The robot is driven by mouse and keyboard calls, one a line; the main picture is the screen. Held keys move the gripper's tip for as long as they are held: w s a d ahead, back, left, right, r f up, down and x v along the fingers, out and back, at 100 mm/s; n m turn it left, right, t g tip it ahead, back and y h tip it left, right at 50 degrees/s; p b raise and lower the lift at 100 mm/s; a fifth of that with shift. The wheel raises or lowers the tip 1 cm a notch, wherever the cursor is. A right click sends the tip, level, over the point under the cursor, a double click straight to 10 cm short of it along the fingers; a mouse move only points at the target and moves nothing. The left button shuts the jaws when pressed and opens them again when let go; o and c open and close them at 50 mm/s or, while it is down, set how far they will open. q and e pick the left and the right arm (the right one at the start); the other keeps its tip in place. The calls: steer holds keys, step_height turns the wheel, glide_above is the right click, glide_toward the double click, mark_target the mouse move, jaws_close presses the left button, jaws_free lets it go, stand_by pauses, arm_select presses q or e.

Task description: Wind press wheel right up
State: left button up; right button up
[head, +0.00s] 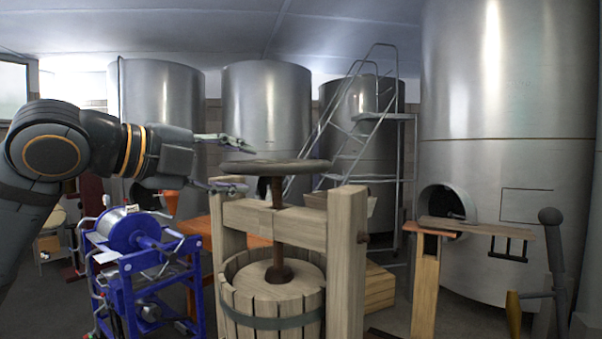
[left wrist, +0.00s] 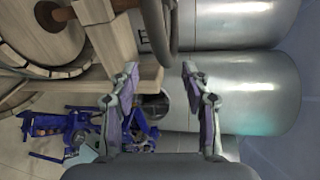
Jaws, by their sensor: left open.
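The press wheel (head: 275,168) is a flat grey wheel on top of a rusty screw (head: 279,235), above the wooden beam (head: 262,220) of the basket press. My left gripper (head: 248,168) is open at the wheel's left side, one finger above the wheel's level and the other below it. In the left wrist view the wheel's dark rim (left wrist: 172,28) lies just ahead of the open fingers (left wrist: 160,70), in line with the gap. Nothing is held, and I cannot tell whether the rim is between the fingertips. My right gripper is out of view.
The slatted basket (head: 272,300) stands under the beam. A blue machine (head: 150,260) stands at the left. Steel tanks (head: 268,105) and a stepladder (head: 360,130) are behind. A small wooden table (head: 425,270) is at the right. Space above the wheel is clear.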

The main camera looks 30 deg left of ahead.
mark_target(264, 169)
arm_select(q)
steer(key=w+p, duration=0.1)
steer(key=w+d+p, duration=0.1)
steer(key=w+p, duration=0.1)
steer(key=shift+w+r, duration=0.1)
steer(key=shift+r, duration=0.1)
steer(key=p+x, duration=0.2)
steer(key=x, duration=0.2)
steer(key=shift+w+a+f, duration=0.15)
steer(key=shift+w+f+p, duration=0.2)
steer(key=shift+w+p, duration=0.2)
steer(key=shift+p, duration=0.1)
steer(key=shift+s, duration=0.1)
steer(key=shift+f, duration=0.1)
steer(key=shift+c, duration=1.1)
steer(key=c, duration=0.7)
jaws_close()
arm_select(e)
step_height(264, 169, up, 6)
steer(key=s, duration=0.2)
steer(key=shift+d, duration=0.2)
